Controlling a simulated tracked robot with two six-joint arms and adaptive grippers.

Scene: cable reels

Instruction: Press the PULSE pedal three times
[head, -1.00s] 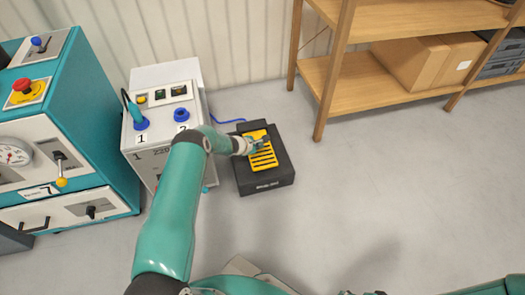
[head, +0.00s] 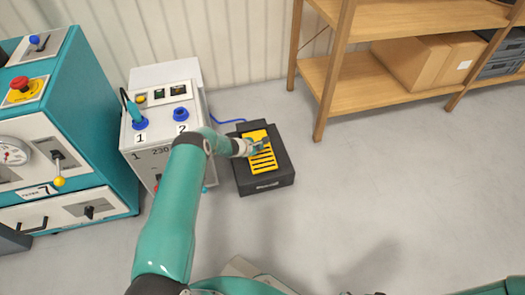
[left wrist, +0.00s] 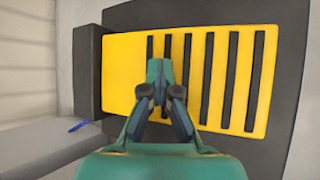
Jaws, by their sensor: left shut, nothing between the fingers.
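The PULSE pedal has a yellow ribbed plate (head: 262,158) on a black base (head: 262,185) on the floor. Its front label is too small to read clearly. In the left wrist view the yellow plate (left wrist: 235,85) fills most of the picture, with black slots across it. My left gripper (head: 262,145) is over the plate's upper part, its fingers shut and empty. In the left wrist view the shut fingertips (left wrist: 158,68) point at the plate near its slots. Whether they touch it I cannot tell. My right gripper is not in view.
A white box (head: 165,125) with blue sockets marked 1 and 2 stands left of the pedal, a blue cable (head: 229,121) between them. A teal machine (head: 95,130) is farther left. A wooden shelf (head: 365,85) stands at the back right. Floor right of the pedal is clear.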

